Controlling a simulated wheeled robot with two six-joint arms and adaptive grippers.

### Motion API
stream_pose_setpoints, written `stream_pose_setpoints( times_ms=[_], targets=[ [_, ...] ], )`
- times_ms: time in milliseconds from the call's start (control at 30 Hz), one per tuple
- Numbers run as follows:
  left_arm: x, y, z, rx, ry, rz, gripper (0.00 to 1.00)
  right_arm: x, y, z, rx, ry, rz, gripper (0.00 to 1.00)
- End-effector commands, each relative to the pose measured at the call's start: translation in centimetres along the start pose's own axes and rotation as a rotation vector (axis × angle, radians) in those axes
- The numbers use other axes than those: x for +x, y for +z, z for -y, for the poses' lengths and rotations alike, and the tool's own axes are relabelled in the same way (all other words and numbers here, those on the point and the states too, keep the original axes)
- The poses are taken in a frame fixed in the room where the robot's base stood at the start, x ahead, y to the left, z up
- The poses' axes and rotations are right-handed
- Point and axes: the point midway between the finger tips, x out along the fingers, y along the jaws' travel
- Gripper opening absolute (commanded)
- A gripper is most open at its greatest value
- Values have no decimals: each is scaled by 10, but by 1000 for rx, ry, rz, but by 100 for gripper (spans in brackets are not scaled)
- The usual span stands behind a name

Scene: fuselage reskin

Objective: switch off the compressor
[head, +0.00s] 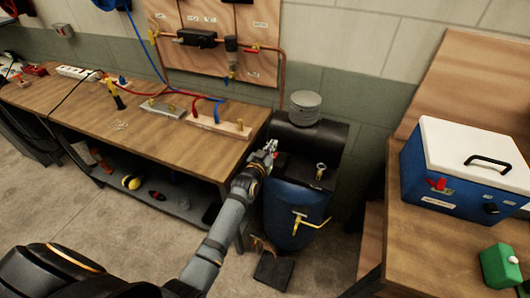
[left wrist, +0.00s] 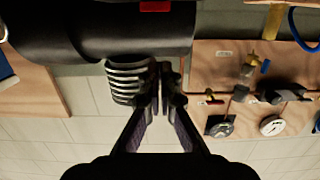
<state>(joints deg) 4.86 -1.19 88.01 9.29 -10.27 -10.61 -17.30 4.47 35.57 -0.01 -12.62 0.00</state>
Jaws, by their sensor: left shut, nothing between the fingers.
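The compressor has a blue tank (head: 292,215), a black cylinder (head: 325,142) on top and a grey ribbed cap (head: 305,107). The black cylinder (left wrist: 110,30) and ribbed cap (left wrist: 128,80) also show in the left wrist view. A small red part (left wrist: 155,6) sits on the cylinder at the top edge of that view, perhaps a switch. My left gripper (head: 271,148) is shut and empty at the left side of the compressor's top. In the left wrist view its fingertips (left wrist: 166,72) are together, in front of the cylinder and beside the cap. My right gripper is out of view.
A wooden bench (head: 140,130) with hoses and fittings stands to the left. A board (head: 222,40) with copper pipes hangs behind. A blue and white box (head: 465,165) and a green container (head: 500,267) stand on a right-hand table. A yellow-handled valve (head: 310,223) juts from the tank's front.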

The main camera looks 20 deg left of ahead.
Motion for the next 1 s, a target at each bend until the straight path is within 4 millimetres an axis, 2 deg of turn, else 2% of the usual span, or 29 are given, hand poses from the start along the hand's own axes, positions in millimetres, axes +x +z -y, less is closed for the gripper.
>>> stream_pose_setpoints(
  times_ms=[33,200,400,567,1000],
  targets=[
    [-16,8,0,-1,0,12,0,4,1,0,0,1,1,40],
    [-53,-1,0,-1,0,11,0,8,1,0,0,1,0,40],
    [-80,-9,0,-1,0,10,0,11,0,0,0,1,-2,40],
    [-86,-11,0,-1,0,10,0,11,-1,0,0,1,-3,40],
    [-86,-12,0,-1,0,10,0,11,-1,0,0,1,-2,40]
  ],
)
